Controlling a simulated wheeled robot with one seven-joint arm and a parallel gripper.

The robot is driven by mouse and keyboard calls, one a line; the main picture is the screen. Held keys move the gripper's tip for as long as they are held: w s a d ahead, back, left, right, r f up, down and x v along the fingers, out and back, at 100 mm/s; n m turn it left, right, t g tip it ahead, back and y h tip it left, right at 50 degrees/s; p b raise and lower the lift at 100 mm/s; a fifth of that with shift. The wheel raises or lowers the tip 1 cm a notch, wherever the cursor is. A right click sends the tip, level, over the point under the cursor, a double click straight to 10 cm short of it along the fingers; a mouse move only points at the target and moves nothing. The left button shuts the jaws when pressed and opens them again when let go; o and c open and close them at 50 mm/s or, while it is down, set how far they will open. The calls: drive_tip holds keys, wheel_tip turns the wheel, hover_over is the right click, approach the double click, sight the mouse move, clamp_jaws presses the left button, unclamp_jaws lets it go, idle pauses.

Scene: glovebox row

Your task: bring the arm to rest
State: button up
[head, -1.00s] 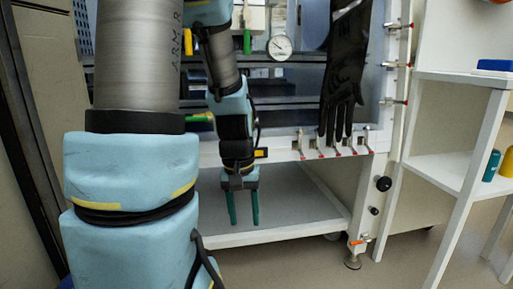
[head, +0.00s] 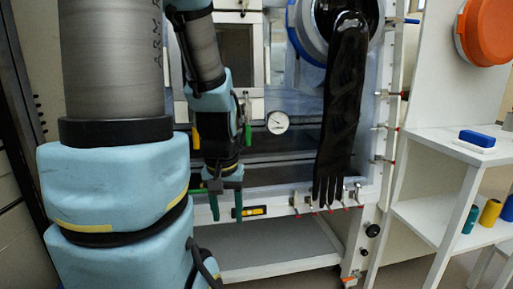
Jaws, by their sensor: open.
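My gripper (head: 226,205) hangs from my blue-padded arm in the head view, left of the middle. Its two green fingers point down and stand apart, with nothing between them. In the picture it lies over the lower front of the glovebox (head: 275,207), just left of a small yellow and black object (head: 249,211) on the front edge. I cannot tell how far the fingers are from that front.
A black glove (head: 341,110) hangs from the glovebox port. A pressure gauge (head: 278,122) is behind. A shelf (head: 432,150) at right holds a blue-topped block (head: 477,139), with teal (head: 470,219) and yellow (head: 490,212) cylinders below. The lower platform (head: 270,250) is bare.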

wheel_tip(320, 180, up, 18)
drive_tip(key=p, duration=1.5)
drive_tip(key=shift+p, duration=0.3)
